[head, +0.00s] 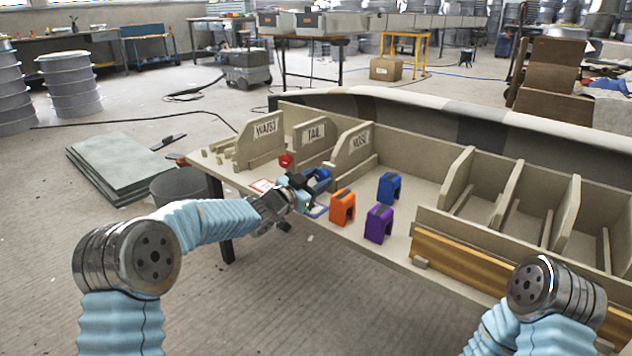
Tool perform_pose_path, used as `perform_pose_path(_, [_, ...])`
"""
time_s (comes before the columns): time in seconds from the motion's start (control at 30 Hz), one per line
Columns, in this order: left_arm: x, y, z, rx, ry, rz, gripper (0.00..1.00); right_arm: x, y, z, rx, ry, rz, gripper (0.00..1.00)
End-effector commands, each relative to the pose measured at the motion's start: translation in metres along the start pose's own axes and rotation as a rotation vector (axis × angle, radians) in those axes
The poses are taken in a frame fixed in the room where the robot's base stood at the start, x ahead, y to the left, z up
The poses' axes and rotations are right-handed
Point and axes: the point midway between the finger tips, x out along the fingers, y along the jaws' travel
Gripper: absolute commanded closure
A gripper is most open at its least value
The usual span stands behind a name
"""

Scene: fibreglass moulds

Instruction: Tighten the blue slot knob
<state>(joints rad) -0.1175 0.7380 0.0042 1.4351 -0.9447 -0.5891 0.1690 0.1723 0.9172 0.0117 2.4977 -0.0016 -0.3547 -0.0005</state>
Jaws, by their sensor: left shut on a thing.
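My left gripper (309,186) reaches in from the left over the near edge of the bench. Its dark fingers are shut on a blue piece (321,174), which looks like the blue slot knob. The fingers hide part of the knob, so its turn cannot be read. A red knob (285,160) sits just behind and to the left of it. Behind stand upright slot boards labelled WAIST (265,128), TAIL (314,134) and NOSE (361,141). My right arm shows only at the bottom right, and its gripper is out of view.
Orange (342,207), purple (379,224) and blue (389,188) arch-shaped blocks stand right of the gripper. Further right is a divided wooden rack (500,198). A white-and-red card (262,186) lies left of the gripper. A long raised wall runs behind the bench.

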Motion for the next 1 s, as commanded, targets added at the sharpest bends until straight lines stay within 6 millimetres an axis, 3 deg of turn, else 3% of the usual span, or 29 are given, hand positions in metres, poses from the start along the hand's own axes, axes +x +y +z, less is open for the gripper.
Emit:
perform_pose_path(0.13, [0.0,0.0,0.0,0.0,-0.001,-0.001,0.87,0.0,0.0,0.0,0.0,0.0,0.0,0.49])
perform_pose_path(0.17, [0.0,0.0,0.0,-0.001,-0.001,-0.001,0.53,0.0,0.0,0.0,0.0,0.0,0.0,0.49])
perform_pose_path(0.3, [0.0,0.0,0.0,-0.001,-0.001,0.0,0.32,0.0,0.0,0.0,0.0,0.0,0.0,0.49])
perform_pose_path(0.67, [-0.005,-0.001,0.0,-0.001,0.0,0.0,0.31,0.0,0.0,0.0,0.0,0.0,0.0,0.49])
perform_pose_path(0.77, [-0.018,-0.001,0.0,-0.001,-0.001,-0.001,0.31,0.0,0.0,0.0,0.0,0.0,0.0,0.49])
perform_pose_path(1.0, [-0.077,-0.002,-0.001,-0.002,-0.002,-0.003,0.31,-0.003,-0.001,0.0,0.0,-0.001,0.0,0.49])
